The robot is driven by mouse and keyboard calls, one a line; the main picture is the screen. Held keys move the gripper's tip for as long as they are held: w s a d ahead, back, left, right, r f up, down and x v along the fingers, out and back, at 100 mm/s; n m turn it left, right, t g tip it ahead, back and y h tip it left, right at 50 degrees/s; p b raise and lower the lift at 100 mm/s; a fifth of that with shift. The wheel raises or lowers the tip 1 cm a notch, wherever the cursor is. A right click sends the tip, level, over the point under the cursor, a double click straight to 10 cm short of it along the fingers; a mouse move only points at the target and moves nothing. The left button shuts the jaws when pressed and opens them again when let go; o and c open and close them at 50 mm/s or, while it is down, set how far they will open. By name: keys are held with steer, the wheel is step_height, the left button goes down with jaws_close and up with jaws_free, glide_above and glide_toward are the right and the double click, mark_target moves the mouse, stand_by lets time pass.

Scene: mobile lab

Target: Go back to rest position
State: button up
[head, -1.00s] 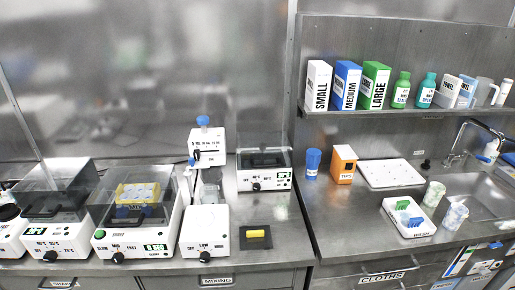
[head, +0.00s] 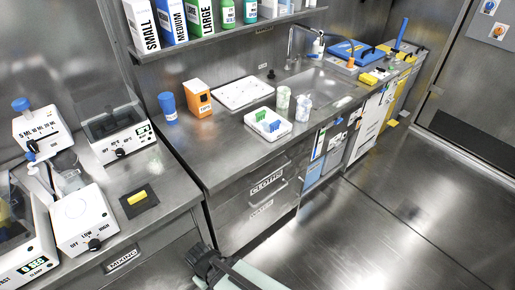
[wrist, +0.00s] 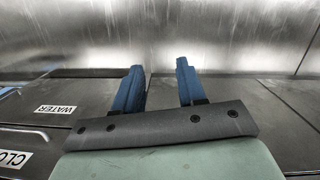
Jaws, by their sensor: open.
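My gripper (wrist: 158,88) shows in the wrist view with two blue fingers apart and nothing between them. Its dark mounting plate and pale green body fill the bottom of that view. The fingers are in front of bare metal surfaces and touch nothing that I can see. In the head view, a dark and pale green part of my arm shows at the bottom edge, low in front of the drawers; the fingertips cannot be made out there.
Drawers labelled WATER (wrist: 56,109) and CLOTHS are close by at left in the wrist view. In the head view, the counter holds a white tray (head: 243,92), an orange box (head: 198,98) and a blue cup (head: 168,107). Mixing devices (head: 84,218) stand at left. The floor (head: 385,220) at right is clear.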

steer(key=w+d+f+m+g, duration=0.15)
steer(key=d+f, duration=0.25)
steer(key=d, duration=0.5)
steer(key=d+f+m+g, duration=0.1)
steer(key=d+f+m, duration=0.25)
steer(key=d, duration=0.45)
steer(key=s+d+f+m+g, duration=0.1)
steer(key=s+d+f+m, duration=0.2)
steer(key=d, duration=0.6)
steer(key=s+d+f+m+g+y, duration=0.1)
steer(key=s+d+f+m+g, duration=0.1)
steer(key=d, duration=0.6)
steer(key=shift+s+d+f+m+y, duration=0.3)
steer(key=shift+s+d+f+m, duration=0.15)
steer(key=shift+s+f, duration=0.25)
